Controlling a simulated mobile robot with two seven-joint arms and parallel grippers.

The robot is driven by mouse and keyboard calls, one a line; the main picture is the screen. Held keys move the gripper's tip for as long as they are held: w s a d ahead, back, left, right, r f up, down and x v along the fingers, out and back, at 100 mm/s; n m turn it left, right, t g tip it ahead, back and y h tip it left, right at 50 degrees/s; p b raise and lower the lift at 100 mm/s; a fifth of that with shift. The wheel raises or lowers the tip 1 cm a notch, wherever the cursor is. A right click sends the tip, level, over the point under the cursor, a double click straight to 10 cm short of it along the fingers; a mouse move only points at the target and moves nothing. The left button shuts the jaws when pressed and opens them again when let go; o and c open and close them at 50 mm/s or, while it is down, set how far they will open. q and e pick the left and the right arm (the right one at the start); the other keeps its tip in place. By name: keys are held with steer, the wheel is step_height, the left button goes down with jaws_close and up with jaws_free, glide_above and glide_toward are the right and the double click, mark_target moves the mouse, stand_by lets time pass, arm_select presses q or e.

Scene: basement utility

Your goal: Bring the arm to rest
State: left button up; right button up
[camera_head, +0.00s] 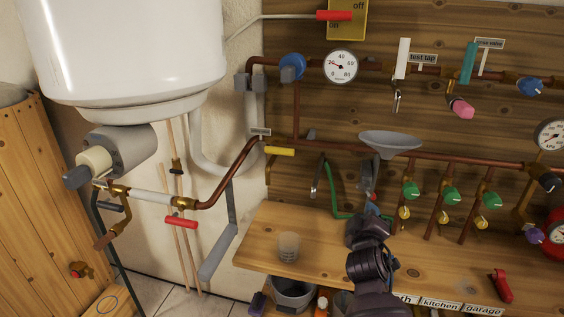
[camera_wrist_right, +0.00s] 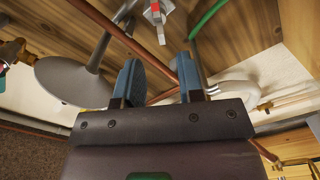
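My right arm comes up from the bottom of the head view. Its gripper (camera_head: 371,208) is over the wooden shelf, below the grey funnel (camera_head: 390,141). In the right wrist view the two blue-padded fingers of this gripper (camera_wrist_right: 160,75) stand apart with nothing between them. The funnel (camera_wrist_right: 72,82) shows left of the fingers there. Whether the fingers touch anything behind them is hard to tell. My left arm and gripper do not show.
The wooden shelf (camera_head: 262,243) carries a clear cup (camera_head: 289,246). Copper pipes with green-handled valves (camera_head: 450,195) run right of the gripper. A green hose (camera_head: 329,190) hangs left of it. A white tank (camera_head: 125,50) fills the upper left. A grey bucket (camera_head: 294,291) stands below the shelf.

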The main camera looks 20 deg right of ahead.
steer(key=s+a+f+m+t+y, duration=0.1)
steer(key=s+a+f+m+y, duration=0.4)
steer(key=a, duration=0.3)
steer(key=s+a+f+g+y, duration=0.1)
steer(key=s+f, duration=0.4)
steer(key=s, duration=0.3)
steer(key=s+a+f+g+y, duration=0.1)
steer(key=s+f+g, duration=0.1)
steer(key=s+f, duration=0.3)
steer(key=s+f+n+g+y+p, duration=0.1)
steer(key=s+f, duration=0.5)
steer(key=s, duration=0.6)
steer(key=shift+s+a+g+y, duration=0.2)
steer(key=shift+a+g+y, duration=0.2)
steer(key=shift+g+y, duration=0.25)
